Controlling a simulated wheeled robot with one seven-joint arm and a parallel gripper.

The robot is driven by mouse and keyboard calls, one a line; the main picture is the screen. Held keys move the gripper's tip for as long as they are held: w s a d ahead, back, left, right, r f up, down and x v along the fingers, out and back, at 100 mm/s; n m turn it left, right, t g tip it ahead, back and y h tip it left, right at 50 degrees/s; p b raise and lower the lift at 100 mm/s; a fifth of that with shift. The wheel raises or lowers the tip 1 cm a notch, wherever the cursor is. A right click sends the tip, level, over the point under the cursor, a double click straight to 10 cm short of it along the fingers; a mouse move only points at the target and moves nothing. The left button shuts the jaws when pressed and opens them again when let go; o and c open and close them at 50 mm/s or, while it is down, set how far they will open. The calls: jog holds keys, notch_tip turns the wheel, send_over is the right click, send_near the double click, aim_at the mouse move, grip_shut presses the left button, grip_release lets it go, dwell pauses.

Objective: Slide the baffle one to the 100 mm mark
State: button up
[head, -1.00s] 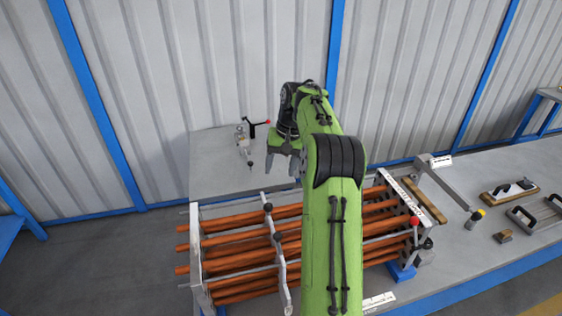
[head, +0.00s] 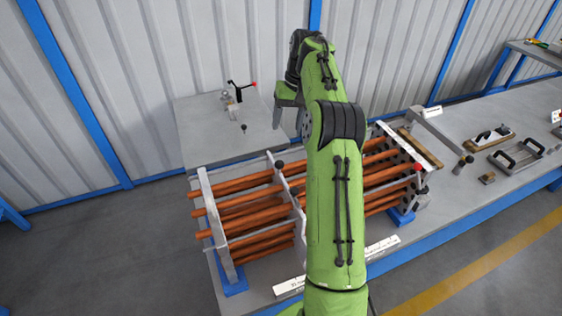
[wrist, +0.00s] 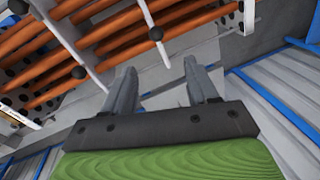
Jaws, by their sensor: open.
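A bundle of copper-coloured tubes (head: 245,203) lies on the bench with a pale upright plate (head: 210,222) at its left end. A thin pale baffle (head: 291,191) with a black knob (head: 279,164) crosses the tubes near the middle. My arm hides the bundle to its right in the head view. My gripper (head: 291,118) is open and empty behind the bundle. In the wrist view, my gripper (wrist: 160,68) points toward the tubes (wrist: 110,33), apart from them. A pale bar with a black knob (wrist: 155,33) is just beyond the fingers. I cannot tell which baffle is number one.
A small clamp-like device (head: 232,98) with a red-tipped handle stands on the bench at back left. A red knob (head: 418,167) is at the bundle's right end. Handled tools (head: 516,156) lie on the right bench. The bench behind the bundle's left part is largely clear.

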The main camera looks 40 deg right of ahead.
jog(key=b, duration=0.2)
send_near(281, 161)
jog(key=f, duration=0.3)
jog(key=a+f, duration=0.1)
jog(key=f, duration=0.2)
jog(key=w+a+f, duration=0.1)
jog(key=f, duration=0.2)
jog(key=shift+f+b, duration=0.3)
jog(key=shift+d, duration=0.1)
grip_shut()
